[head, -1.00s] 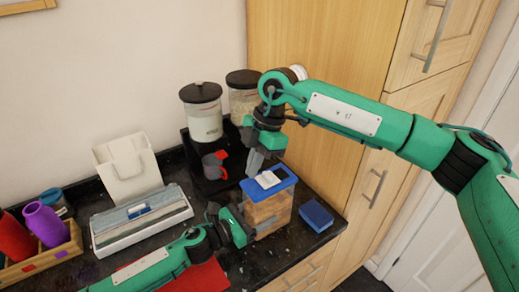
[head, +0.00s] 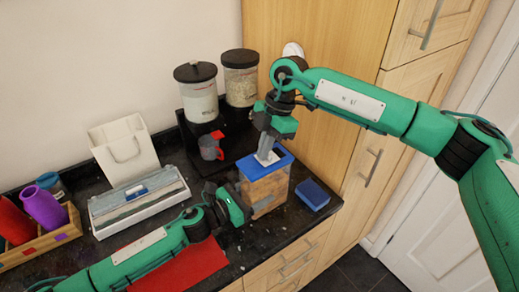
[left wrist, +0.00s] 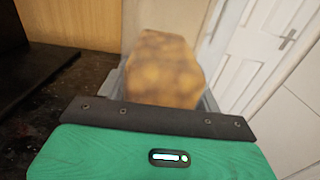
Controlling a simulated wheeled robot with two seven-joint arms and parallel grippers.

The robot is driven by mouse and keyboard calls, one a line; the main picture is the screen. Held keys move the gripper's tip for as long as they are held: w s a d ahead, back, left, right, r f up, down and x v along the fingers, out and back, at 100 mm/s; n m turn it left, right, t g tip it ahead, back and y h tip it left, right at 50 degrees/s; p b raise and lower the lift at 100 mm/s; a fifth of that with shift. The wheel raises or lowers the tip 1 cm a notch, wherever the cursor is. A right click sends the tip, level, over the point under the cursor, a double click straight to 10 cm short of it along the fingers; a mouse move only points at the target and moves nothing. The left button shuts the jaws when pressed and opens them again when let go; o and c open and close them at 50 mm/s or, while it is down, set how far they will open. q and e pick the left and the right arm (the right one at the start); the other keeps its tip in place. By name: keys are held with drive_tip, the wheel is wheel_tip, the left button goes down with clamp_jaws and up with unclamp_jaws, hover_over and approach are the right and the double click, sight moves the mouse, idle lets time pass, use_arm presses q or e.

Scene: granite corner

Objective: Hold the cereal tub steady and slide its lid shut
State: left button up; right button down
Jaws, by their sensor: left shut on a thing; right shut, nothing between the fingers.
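The cereal tub (head: 266,190) stands upright on the dark counter, clear-sided with brown contents and a blue lid (head: 282,160). A white panel (head: 272,158) lies on the lid's top, partly hidden by my right gripper. My left gripper (head: 248,208) is shut on the tub's body from the lower left. In the left wrist view the tub (left wrist: 165,70) fills the space beyond the palm, between the grey fingers. My right gripper (head: 265,154) is shut and empty, pointing down with its tips at the white panel. I cannot tell whether they touch it.
A blue block (head: 312,193) lies right of the tub, near the counter edge. Two dark-lidded dispensers (head: 200,95) and a grey-and-red cup (head: 210,147) stand behind. A white box (head: 140,200), a red mat (head: 180,270) and a wooden crate (head: 45,240) are left.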

sight(275, 154)
drive_tip(key=w+d, duration=0.2)
drive_tip(key=d, duration=0.1)
drive_tip(key=shift+a, duration=0.1)
drive_tip(key=s+a, duration=0.2)
drive_tip(key=a, duration=0.1)
drive_tip(key=shift+s+a+r, duration=0.15)
drive_tip(key=shift+r, duration=0.2)
drive_tip(key=v, duration=0.9)
drive_tip(key=shift+r, duration=0.15)
use_arm(q)
drive_tip(key=o, duration=1.4)
